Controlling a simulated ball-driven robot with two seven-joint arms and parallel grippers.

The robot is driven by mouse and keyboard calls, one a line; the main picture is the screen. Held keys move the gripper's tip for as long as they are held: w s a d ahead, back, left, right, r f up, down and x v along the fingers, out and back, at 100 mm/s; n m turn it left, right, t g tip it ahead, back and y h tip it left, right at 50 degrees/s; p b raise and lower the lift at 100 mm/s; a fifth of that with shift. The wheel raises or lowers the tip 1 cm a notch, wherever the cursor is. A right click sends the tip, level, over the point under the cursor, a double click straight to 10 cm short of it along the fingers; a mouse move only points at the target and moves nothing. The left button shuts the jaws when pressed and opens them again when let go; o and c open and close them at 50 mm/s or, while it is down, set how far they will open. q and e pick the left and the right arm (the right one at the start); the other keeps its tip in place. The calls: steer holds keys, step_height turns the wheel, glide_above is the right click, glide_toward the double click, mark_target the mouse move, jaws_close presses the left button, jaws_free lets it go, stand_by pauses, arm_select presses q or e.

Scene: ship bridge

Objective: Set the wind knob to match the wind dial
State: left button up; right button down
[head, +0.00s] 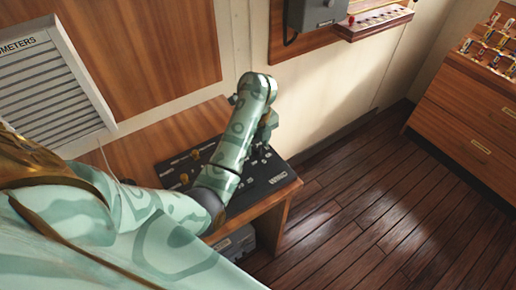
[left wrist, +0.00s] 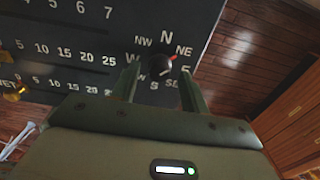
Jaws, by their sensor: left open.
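The wind knob (left wrist: 160,66) is a small black round knob on the black panel (left wrist: 75,60), ringed by compass letters, in the left wrist view. Its red pointer is turned to the upper right, toward NE. My left gripper (left wrist: 159,75) is open, with one finger on each side of the knob; I cannot tell whether they touch it. In the head view my left arm hides the knob and most of the gripper (head: 266,128) over the panel (head: 270,180). I cannot make out a wind dial in either view. My right gripper is not in view.
The panel lies on a wooden desk (head: 140,150) and carries printed number scales and yellow knobs (head: 184,178). A slatted board (head: 50,85) and a grey box (head: 315,14) are on the wall. A wooden drawer cabinet (head: 470,120) stands at right. The plank floor between is clear.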

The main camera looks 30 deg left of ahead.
arm_select(q)
steer(key=shift+f, duration=0.25)
jaws_close()
steer(key=shift+r+m, duration=0.1)
steer(key=shift+m, duration=0.2)
